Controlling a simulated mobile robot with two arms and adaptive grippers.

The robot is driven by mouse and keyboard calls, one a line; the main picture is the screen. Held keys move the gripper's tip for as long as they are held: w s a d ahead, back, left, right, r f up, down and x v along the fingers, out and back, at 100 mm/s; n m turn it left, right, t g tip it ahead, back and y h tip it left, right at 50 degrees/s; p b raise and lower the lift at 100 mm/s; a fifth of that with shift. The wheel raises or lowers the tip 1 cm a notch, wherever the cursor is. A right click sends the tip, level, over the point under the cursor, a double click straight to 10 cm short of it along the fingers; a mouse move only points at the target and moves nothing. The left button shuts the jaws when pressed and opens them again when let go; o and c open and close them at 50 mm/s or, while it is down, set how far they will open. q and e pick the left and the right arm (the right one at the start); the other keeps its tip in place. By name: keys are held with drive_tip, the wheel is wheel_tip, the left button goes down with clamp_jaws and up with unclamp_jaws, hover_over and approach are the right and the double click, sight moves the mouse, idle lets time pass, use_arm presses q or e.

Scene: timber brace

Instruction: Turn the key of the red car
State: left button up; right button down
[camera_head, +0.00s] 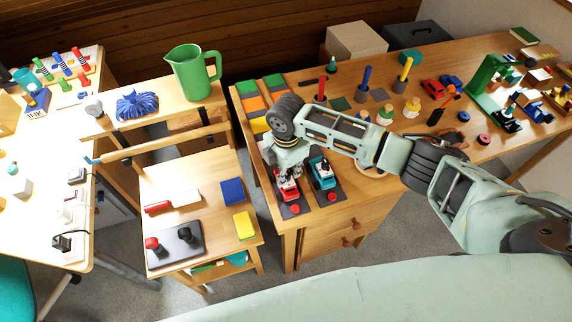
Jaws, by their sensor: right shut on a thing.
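The red car (288,187) sits on a dark strip at the front left corner of the long wooden table. My right gripper (287,164) comes down over the car's far end, its fingers low against it. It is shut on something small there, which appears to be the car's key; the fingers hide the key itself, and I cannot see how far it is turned. My left gripper is not in view.
A teal car (322,174) stands on the parallel strip just right of the red one. Red round knobs (295,209) lie at the near ends of the strips. Colored blocks and pegs stand behind my right arm. A green pitcher (191,72) stands at the back left.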

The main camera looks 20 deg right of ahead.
sight(287, 172)
drive_tip(key=m+p, duration=0.4)
drive_tip(key=m, duration=0.1)
drive_tip(key=shift+r+m, duration=0.2)
drive_tip(key=shift+m, duration=0.1)
drive_tip(key=shift+d+f+m+p, duration=0.15)
drive_tip(key=shift+m+p, duration=1.15)
drive_tip(key=shift+m, duration=0.4)
drive_tip(key=c, duration=1.8)
unclamp_jaws()
wheel_tip(287, 172, up, 12)
